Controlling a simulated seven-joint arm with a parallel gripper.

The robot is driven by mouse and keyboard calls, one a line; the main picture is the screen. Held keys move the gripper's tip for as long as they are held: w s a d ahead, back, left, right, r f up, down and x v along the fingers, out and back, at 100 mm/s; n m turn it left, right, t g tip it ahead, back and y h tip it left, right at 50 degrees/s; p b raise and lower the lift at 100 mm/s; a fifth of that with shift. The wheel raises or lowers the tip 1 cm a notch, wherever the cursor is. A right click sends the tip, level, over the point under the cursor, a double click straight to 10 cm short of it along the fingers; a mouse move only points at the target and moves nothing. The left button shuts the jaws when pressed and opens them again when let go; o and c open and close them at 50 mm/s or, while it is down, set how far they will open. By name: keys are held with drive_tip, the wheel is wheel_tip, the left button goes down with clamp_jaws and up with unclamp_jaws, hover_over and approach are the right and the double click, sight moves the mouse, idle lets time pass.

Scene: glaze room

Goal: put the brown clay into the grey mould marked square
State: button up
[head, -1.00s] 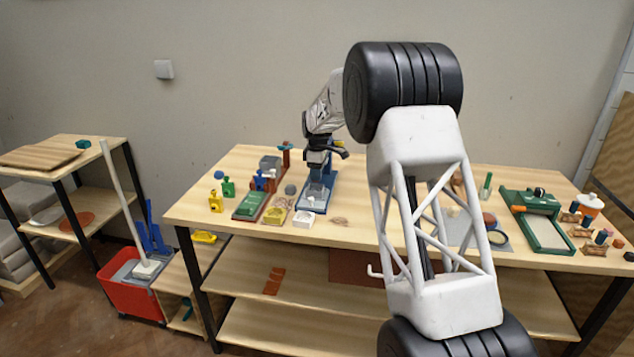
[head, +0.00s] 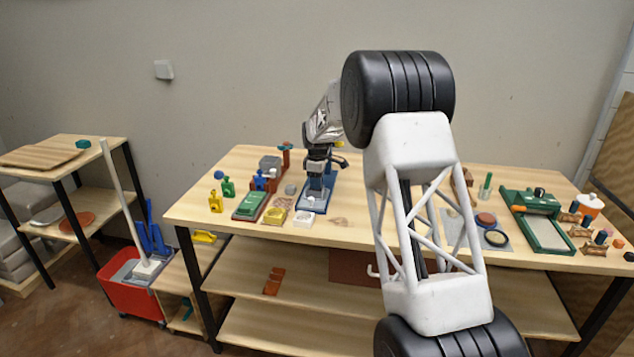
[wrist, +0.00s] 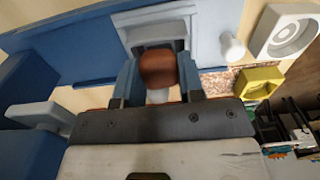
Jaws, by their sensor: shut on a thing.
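My gripper (wrist: 158,82) is shut on the brown clay (wrist: 158,68), a smooth rounded lump between the two blue-grey fingers. Beyond the clay in the wrist view is a light grey block with a recess (wrist: 150,17), set among blue parts; I cannot make out a square mark on it. In the head view my gripper (head: 318,163) hangs over the blue stand with a grey plate (head: 316,200). The clay cannot be made out there. The gap between clay and grey block cannot be judged.
In the head view a green block (head: 250,206) and small figures stand left.

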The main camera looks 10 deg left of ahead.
drive_tip(key=shift+f, duration=0.55)
drive_tip(key=o, duration=0.9)
drive_tip(key=shift+f, duration=0.15)
drive_tip(key=shift+o, duration=0.2)
wheel_tip(320, 180, up, 13)
drive_tip(key=shift+r, duration=0.2)
drive_tip(key=shift+r, duration=0.1)
idle(0.7)
